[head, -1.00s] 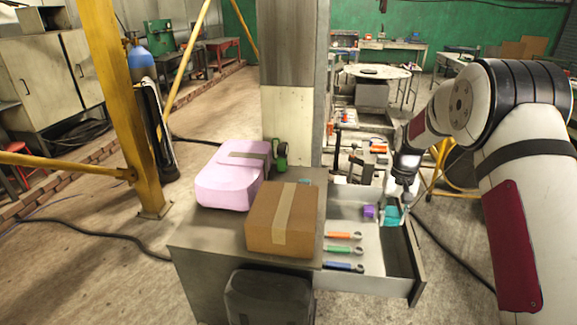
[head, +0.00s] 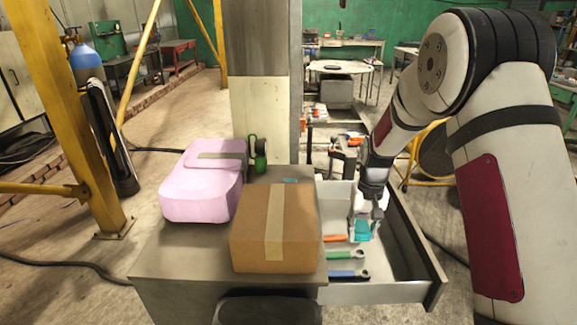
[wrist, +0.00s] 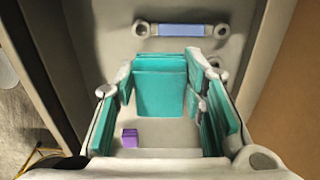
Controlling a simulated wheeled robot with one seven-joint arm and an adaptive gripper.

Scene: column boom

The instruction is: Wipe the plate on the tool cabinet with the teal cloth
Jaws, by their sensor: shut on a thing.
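The teal cloth (head: 362,230) is in my gripper (head: 366,218), over the open drawer (head: 418,262) of the tool cabinet (head: 180,258). In the wrist view the folded cloth (wrist: 160,88) shows as teal panels at and between the fingers of my gripper (wrist: 165,75), which is shut on it. I cannot tell whether the cloth touches the drawer floor. No plate is clearly seen.
A cardboard box (head: 272,230) and a pink bag (head: 202,182) take up much of the cabinet top. Orange, green (head: 345,254) and blue (head: 348,274) wrenches lie in the drawer. A purple block (wrist: 130,138) shows in the wrist view. A column (head: 262,110) stands behind the cabinet.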

